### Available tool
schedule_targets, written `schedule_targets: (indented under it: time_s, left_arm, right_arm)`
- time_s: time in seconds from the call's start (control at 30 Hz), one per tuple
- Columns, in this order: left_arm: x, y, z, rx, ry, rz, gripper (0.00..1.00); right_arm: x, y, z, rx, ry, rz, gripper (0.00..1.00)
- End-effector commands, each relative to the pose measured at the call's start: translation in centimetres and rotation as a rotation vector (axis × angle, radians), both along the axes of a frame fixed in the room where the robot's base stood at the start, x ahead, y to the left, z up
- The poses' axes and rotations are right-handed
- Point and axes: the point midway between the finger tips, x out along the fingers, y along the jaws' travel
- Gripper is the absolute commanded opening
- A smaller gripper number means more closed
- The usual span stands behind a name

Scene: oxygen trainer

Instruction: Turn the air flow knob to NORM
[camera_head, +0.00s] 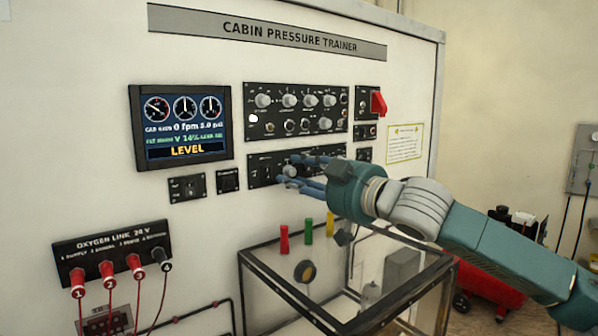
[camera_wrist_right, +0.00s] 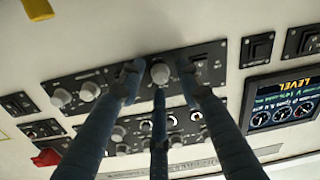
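The lower black control panel (camera_head: 258,170) sits on the white wall below a larger knob panel. It also shows, turned upside down, in the right wrist view (camera_wrist_right: 117,79). A light grey round knob (camera_wrist_right: 160,73) on it lies between the three blue fingers of my right gripper (camera_wrist_right: 159,79). Gaps show between the knob and the fingers, so the gripper looks open around it. In the head view my right gripper (camera_head: 298,173) reaches this panel from the right and hides part of it. The panel lettering is too small to read, so I cannot confirm the knob's label or setting.
The larger panel (camera_head: 272,113) with several knobs is just above. A display (camera_head: 184,122) reads LEVEL at the left. A red switch handle (camera_head: 379,103) juts out at the upper right. A dark-framed glass case (camera_head: 290,307) stands below my right arm.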

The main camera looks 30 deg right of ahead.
Motion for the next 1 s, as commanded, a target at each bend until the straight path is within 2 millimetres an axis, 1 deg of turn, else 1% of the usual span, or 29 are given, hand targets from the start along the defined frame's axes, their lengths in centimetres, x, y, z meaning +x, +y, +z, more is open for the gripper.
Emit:
schedule_targets:
  time_s: [0.07,0.1,0.27,0.5,0.67,0.87,1.0]
  left_arm:
    - [-0.4,-0.4,-0.1,-0.005,0.005,0.000,0.40]
    - [-0.5,-0.6,-0.1,-0.007,0.007,-0.002,0.40]
    - [-0.7,-0.9,-0.1,-0.010,0.010,-0.004,0.40]
    - [-0.7,-0.8,-0.1,-0.009,0.010,-0.005,0.40]
    - [-0.7,-0.6,-0.4,-0.007,0.010,-0.005,0.40]
    - [-0.6,-0.4,-1.2,-0.004,0.009,-0.003,0.40]
    - [-0.6,-0.3,-1.9,-0.003,0.009,-0.002,0.40]
  right_arm:
    - [0.0,0.0,0.0,0.000,0.000,0.000,0.34]
    - [0.0,0.0,0.0,0.000,0.000,0.000,0.32]
    - [0.0,0.0,0.0,0.000,0.000,0.000,0.00]
    - [0.0,0.0,-0.1,0.005,0.002,0.000,0.00]
    - [0.0,0.0,-0.2,0.039,0.005,0.000,0.00]
    - [0.0,0.0,-0.3,0.146,0.012,0.001,0.00]
    - [0.0,0.1,-0.4,0.260,0.021,0.002,0.00]
